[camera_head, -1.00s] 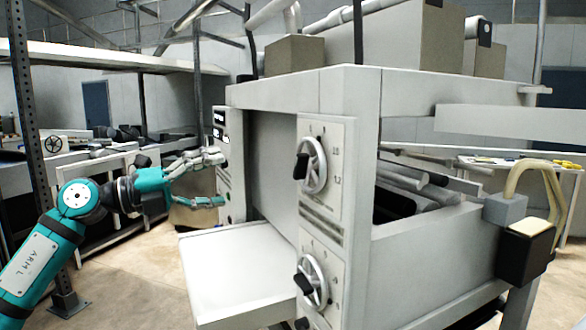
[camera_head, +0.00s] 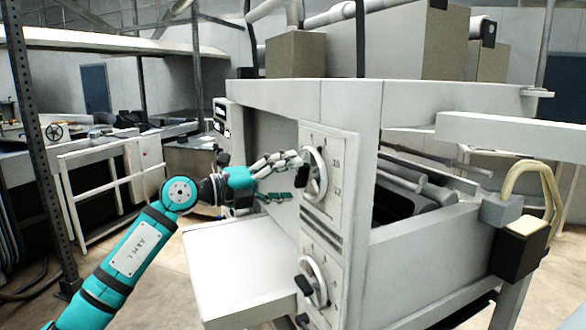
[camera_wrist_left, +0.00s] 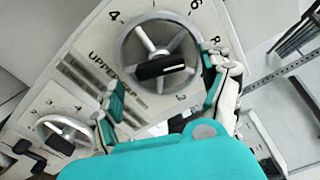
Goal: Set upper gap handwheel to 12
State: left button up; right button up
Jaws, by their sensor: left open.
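The upper gap handwheel (camera_head: 321,178) is a silvery spoked wheel with a black grip, on the upper white dial panel of the machine. In the left wrist view the handwheel (camera_wrist_left: 145,46) faces me, its black grip (camera_wrist_left: 160,67) lying across the middle, with numbers around it and lettering starting "UPPER" beside it. My left gripper (camera_head: 294,178) is open just left of the wheel in the head view. In the left wrist view its fingers (camera_wrist_left: 164,90) stand apart on either side of the wheel's near part. I cannot tell whether they touch it. My right gripper is not in view.
A second handwheel (camera_head: 321,284) with a black grip sits on the lower panel; it also shows in the left wrist view (camera_wrist_left: 84,128). A white tray-like shelf (camera_head: 245,275) juts out below my left gripper. A perforated grey post (camera_head: 36,150) stands at the left.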

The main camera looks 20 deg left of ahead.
pick_arm(q)
jog(key=shift+x, duration=0.8)
jog(key=shift+c, duration=0.4)
jog(key=c, duration=1.1)
